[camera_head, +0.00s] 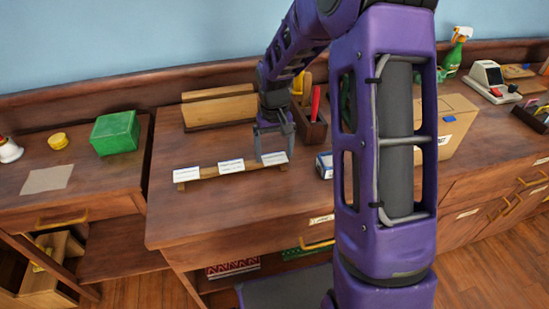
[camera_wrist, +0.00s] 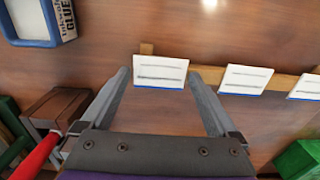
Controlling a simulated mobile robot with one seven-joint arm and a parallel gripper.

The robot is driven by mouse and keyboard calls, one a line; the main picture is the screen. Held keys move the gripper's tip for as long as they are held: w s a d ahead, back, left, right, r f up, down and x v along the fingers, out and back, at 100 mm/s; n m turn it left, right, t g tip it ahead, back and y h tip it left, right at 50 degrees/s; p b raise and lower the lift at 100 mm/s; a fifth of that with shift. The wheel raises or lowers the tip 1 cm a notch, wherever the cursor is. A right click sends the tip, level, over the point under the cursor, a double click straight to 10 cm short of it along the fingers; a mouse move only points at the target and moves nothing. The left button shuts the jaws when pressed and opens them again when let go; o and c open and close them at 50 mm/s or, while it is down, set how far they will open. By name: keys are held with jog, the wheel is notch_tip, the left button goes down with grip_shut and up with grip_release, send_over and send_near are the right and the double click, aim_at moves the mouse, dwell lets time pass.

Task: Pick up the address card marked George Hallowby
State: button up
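Three white address cards stand in a row on a narrow wooden strip (camera_head: 209,176) on the desk: a left card (camera_head: 187,174), a middle card (camera_head: 231,166) and a right card (camera_head: 275,158). The writing is too small to read, so I cannot tell which is marked George Hallowby. My gripper (camera_head: 274,151) is open at the right card. In the wrist view, this card (camera_wrist: 160,72) lies between the spread fingertips (camera_wrist: 160,77), with visible gaps on both sides. The middle card (camera_wrist: 246,79) and the left card (camera_wrist: 305,87) show farther right there.
A glue box (camera_head: 325,165) stands right of the strip. A wooden holder (camera_head: 311,128) with a red item is behind the gripper. A green box (camera_head: 115,132) sits on the left table. The desk in front of the cards is clear.

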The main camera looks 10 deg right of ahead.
jog(key=c, duration=0.9)
